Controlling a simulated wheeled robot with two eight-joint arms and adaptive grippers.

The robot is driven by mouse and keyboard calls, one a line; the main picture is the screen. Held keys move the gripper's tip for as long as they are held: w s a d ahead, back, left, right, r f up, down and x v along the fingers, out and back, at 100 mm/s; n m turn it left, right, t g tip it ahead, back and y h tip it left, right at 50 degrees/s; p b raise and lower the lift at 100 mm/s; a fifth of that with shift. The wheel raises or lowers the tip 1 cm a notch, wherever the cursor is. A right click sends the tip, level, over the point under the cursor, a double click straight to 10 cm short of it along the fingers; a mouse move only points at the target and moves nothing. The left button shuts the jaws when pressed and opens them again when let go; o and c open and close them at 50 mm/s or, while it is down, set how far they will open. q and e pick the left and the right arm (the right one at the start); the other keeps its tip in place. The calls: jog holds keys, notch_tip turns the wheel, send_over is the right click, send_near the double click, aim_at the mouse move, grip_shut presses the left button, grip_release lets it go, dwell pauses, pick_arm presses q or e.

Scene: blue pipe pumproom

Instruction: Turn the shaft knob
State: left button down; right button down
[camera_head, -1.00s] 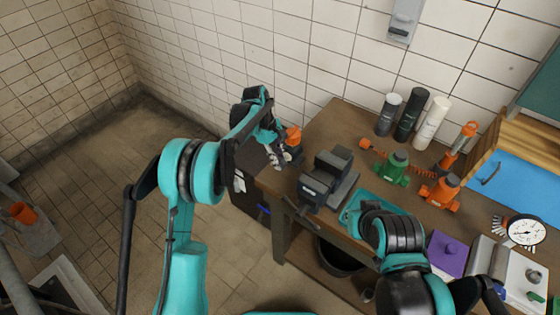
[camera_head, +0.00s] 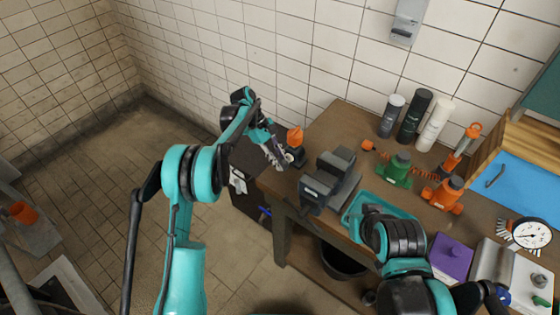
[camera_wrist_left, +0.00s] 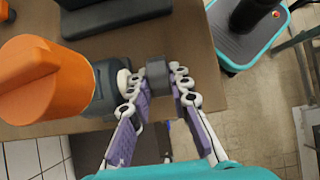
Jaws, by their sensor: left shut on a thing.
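The valve-like unit has an orange handle (camera_head: 294,138) on a dark body (camera_head: 297,156) at the table's left corner. In the left wrist view, the orange handle (camera_wrist_left: 42,78) is large at the left, and the dark body (camera_wrist_left: 108,85) lies beside it. A short grey shaft knob (camera_wrist_left: 157,74) sticks out of the body towards my fingers. My left gripper (camera_head: 278,158) is shut on this knob, with one finger on each side in the left wrist view (camera_wrist_left: 158,88). In the head view the fingers largely hide the knob. My right arm shows at lower right, but its gripper is out of view.
A dark vise (camera_head: 328,180) stands close right of the unit. Open floor (camera_head: 130,190) lies left of the table.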

pick_arm(q)
jog(key=c, duration=1.7)
grip_release()
jog(key=v, duration=1.2)
notch_tip(320, 180, up, 3)
jog(key=t+y+p, duration=0.2)
jog(key=t+y, duration=0.2)
jog(key=y, duration=0.2)
send_over(282, 161)
notch_tip(282, 161, down, 12)
jog(key=b, duration=0.2)
jog(key=shift+w+b, duration=0.1)
jog(key=shift+b, duration=0.2)
